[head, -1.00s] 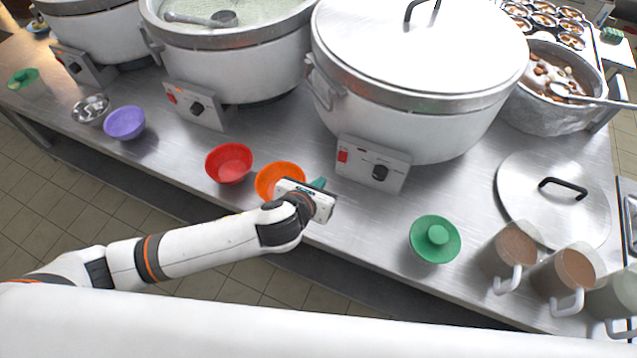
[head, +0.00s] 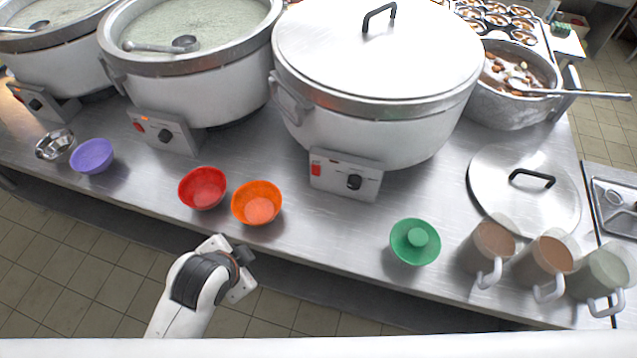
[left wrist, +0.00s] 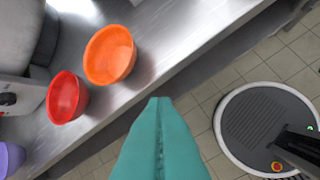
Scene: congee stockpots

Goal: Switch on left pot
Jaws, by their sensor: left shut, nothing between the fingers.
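The left pot (head: 55,68) is a white stockpot with a metal rim, partly cut off at the left picture edge. Its control box (head: 42,104) has a dark knob (head: 35,104) and a small orange-looking switch (head: 17,93). The middle pot (head: 190,85) is open with pale congee; its box (head: 165,133) has a red-orange switch. The right pot (head: 375,125) is lidded, with a red switch and black knob on its box (head: 345,176). My left gripper's teal fingers (left wrist: 158,105) are shut and empty, off the counter's front edge; the head view hides their tips. My right gripper is not in view.
A loose lid (head: 525,205) and mugs (head: 487,248) lie right. Tiled floor lies in front.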

